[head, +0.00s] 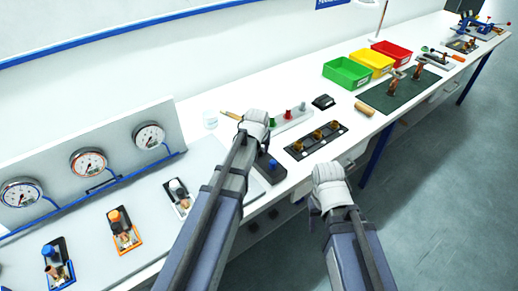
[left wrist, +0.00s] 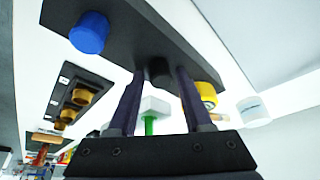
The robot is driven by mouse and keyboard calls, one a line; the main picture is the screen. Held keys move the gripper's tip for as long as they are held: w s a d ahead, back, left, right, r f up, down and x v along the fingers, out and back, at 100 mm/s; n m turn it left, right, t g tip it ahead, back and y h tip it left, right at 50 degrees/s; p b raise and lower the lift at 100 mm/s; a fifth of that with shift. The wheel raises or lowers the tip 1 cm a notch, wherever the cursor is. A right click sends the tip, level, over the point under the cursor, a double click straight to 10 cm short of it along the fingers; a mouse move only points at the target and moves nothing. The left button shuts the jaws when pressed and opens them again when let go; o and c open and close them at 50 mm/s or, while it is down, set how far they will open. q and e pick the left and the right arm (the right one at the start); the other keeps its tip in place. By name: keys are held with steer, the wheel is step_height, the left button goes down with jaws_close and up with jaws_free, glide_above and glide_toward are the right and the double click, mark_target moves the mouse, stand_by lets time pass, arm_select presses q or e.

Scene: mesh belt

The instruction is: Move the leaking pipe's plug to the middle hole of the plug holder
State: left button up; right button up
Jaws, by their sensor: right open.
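The dark plug holder (head: 272,172) lies on the bench beneath my left gripper (head: 260,146), which hides much of it in the head view. In the left wrist view the holder (left wrist: 130,33) carries a blue plug (left wrist: 89,33) at one end and a yellow plug (left wrist: 206,92) at the other. A black cylinder (left wrist: 159,71) stands between them, between my left fingers (left wrist: 160,85), which look apart with small gaps beside it. My right gripper (head: 329,180) is open by the bench's front edge.
Three gauges (head: 88,163) stand on a panel at the left. A black tray (head: 300,149) of brass fittings and a grey block (head: 294,122) with red and green knobs lie nearby. Green (head: 347,73), yellow and red bins stand farther right.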

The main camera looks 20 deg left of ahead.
arm_select(q)
steer(key=shift+o, duration=0.7)
steer(key=shift+r, duration=0.1)
steer(key=p+v, duration=0.7)
steer(key=shift+r, duration=0.3)
steer(key=shift+s, duration=0.1)
steer(key=s+d+f+m+g+b, duration=0.1)
steer(key=s+d+f+m+g, duration=0.1)
steer(key=s+d, duration=0.6)
steer(key=shift+s+f+m, duration=0.4)
steer(key=shift+s, duration=0.6)
steer(key=s+d+m+g, duration=0.1)
steer(key=s, duration=0.2)
steer(key=s+d+f+m+g+b, duration=0.1)
steer(key=s+d, duration=0.1)
steer(key=s, duration=0.2)
steer(key=s+d+m+g, duration=0.1)
steer(key=s, duration=0.3)
steer(key=shift+s+d+f+y, duration=0.2)
steer(key=shift+d+y, duration=0.1)
steer(key=shift+d, duration=0.1)
